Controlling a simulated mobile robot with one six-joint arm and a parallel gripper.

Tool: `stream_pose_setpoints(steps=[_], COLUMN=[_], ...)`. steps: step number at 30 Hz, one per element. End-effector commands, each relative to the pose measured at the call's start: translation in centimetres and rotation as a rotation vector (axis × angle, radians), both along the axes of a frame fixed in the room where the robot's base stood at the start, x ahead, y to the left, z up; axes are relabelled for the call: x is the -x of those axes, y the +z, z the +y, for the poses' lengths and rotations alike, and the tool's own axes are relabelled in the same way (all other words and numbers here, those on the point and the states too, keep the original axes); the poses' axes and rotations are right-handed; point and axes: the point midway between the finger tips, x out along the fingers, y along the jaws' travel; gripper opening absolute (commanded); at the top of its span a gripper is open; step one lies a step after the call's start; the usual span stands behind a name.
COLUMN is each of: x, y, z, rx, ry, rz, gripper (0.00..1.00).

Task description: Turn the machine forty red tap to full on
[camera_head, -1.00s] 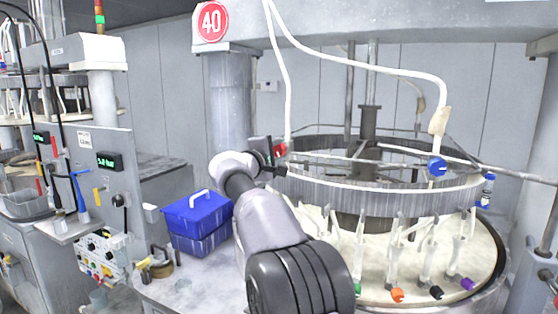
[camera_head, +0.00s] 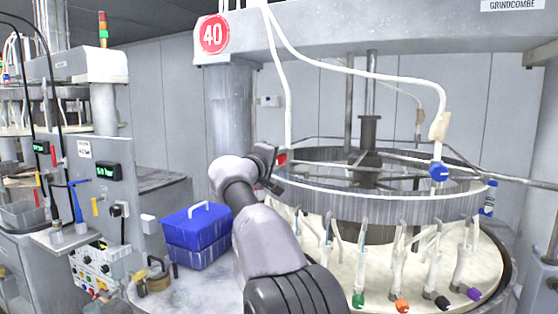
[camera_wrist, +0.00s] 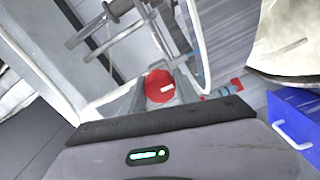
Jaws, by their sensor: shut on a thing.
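The red tap (camera_head: 282,159) sits at the lower end of a white hose, at the left rim of the machine marked 40. In the head view only a small red part of it shows beside my gripper (camera_head: 270,164). In the wrist view the tap's round red knob (camera_wrist: 160,86), with a short pale line on its face, sits between the grey fingers of my gripper (camera_wrist: 158,92). My gripper is shut on it. How far the tap is turned is not clear from these views.
The round red 40 sign (camera_head: 214,35) hangs above. A blue tap (camera_head: 438,173) is on a second white hose to the right. A blue box (camera_head: 197,235) stands left of my arm. Several coloured-tipped fittings hang over the pale platen (camera_head: 385,276).

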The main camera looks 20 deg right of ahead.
Motion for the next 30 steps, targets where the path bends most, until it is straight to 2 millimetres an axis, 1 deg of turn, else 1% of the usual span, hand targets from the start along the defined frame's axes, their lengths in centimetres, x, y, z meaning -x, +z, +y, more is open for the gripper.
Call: stream_pose_setpoints(steps=[7, 8, 9, 11, 19, 22, 26, 30], x=[0.0, 0.0, 0.0, 0.0, 0.0, 0.4, 2.1, 5.1], y=[0.1, 0.1, 0.1, 0.1, 0.0, 0.0, -0.2, -0.1], z=[0.0, 0.0, 0.0, 0.0, 0.0, 0.4, 2.2, 5.2], rx=[-0.001, -0.001, -0.001, 0.000, 0.000, 0.000, 0.001, 0.001], ry=[0.000, 0.000, 0.000, 0.000, 0.000, 0.001, 0.003, 0.004], rz=[-0.002, -0.002, -0.002, -0.001, 0.000, 0.000, -0.002, -0.001], gripper=[0.00, 0.39, 0.47, 0.58, 0.59, 0.59, 0.59, 0.59])
